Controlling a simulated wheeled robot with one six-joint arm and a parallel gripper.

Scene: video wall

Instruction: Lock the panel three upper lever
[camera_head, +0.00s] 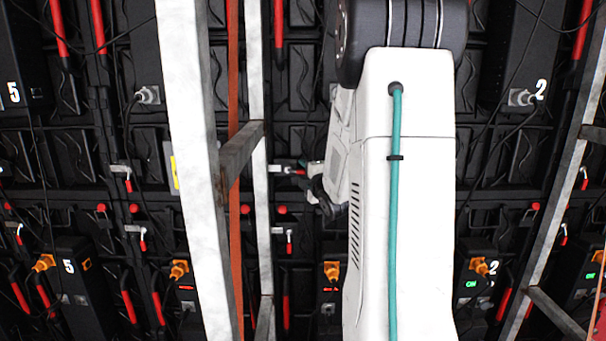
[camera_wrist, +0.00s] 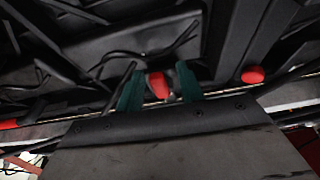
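In the head view, a lever with a grey plate and red handle (camera_head: 299,171) is on the black panel backs, just left of my gripper (camera_head: 312,168). My arm and a white post partly crowd this spot. In the wrist view, my gripper (camera_wrist: 160,88) has its two teal fingers apart. A red lever end (camera_wrist: 157,86) shows between them, with narrow gaps on both sides. I cannot tell whether either finger touches it. No number three can be read, so the panel's number is unclear.
White frame posts (camera_head: 190,130) and an orange upright (camera_head: 236,200) stand left of my arm. A grey crossbar (camera_head: 240,150) joins the posts. Another red-handled lever (camera_head: 289,240) is below. Cables hang across the panels. In the wrist view, a red knob (camera_wrist: 252,75) is at right.

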